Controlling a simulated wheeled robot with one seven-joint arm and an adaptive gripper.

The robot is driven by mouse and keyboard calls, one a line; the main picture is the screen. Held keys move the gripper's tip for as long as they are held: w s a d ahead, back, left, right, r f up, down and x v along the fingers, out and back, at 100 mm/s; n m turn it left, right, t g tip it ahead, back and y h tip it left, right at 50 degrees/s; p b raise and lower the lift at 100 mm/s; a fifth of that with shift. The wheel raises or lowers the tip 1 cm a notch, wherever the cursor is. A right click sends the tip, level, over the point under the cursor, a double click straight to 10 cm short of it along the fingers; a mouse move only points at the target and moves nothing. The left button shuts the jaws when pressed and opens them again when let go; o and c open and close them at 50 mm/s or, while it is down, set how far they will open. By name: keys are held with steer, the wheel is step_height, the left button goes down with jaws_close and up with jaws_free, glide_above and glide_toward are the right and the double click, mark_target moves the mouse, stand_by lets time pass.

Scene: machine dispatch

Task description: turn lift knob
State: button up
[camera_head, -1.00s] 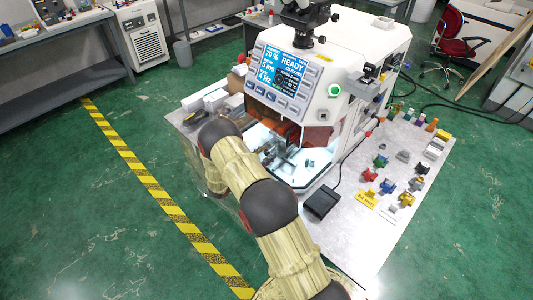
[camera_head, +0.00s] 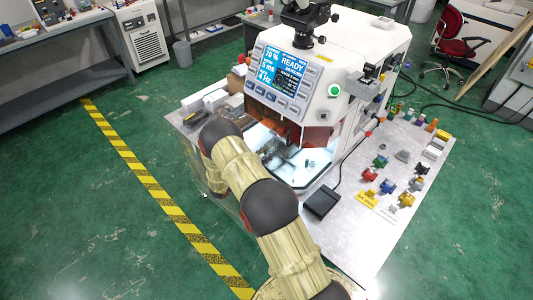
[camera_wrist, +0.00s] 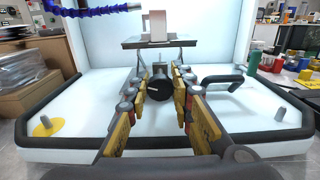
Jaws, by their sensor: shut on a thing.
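The lift knob is a small round black knob with a white mark (camera_wrist: 159,89), in the middle of the wrist view below a metal platform (camera_wrist: 158,43). My gripper (camera_wrist: 160,84) has its yellow and grey fingers on the left and right sides of the knob and is shut on it. In the head view my gripper (camera_head: 276,154) reaches into the lit chamber of the white machine (camera_head: 345,62). The knob cannot be made out there.
The chamber floor (camera_wrist: 95,125) has a black rim. A black handle (camera_wrist: 222,80) stands right of my fingers, and a peg on a yellow disc (camera_wrist: 46,125) is at left. A blue hose (camera_wrist: 95,10) hangs above. A black pedal (camera_head: 322,202) lies on the table outside.

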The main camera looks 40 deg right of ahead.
steer(key=shift+b, duration=0.3)
jaws_close()
steer(key=m+b, duration=0.2)
steer(key=m, duration=0.1)
steer(key=shift+f+b, duration=0.15)
steer(key=shift+b, duration=0.15)
steer(key=m+b, duration=0.3)
steer(key=shift+s+m, duration=0.1)
steer(key=shift+m, duration=0.3)
steer(key=m+b, duration=0.4)
steer(key=shift+f, duration=0.1)
steer(key=shift+m+b, duration=1.4)
steer(key=shift+m, duration=0.2)
steer(key=shift+s, duration=0.1)
steer(key=o, duration=1)
jaws_free()
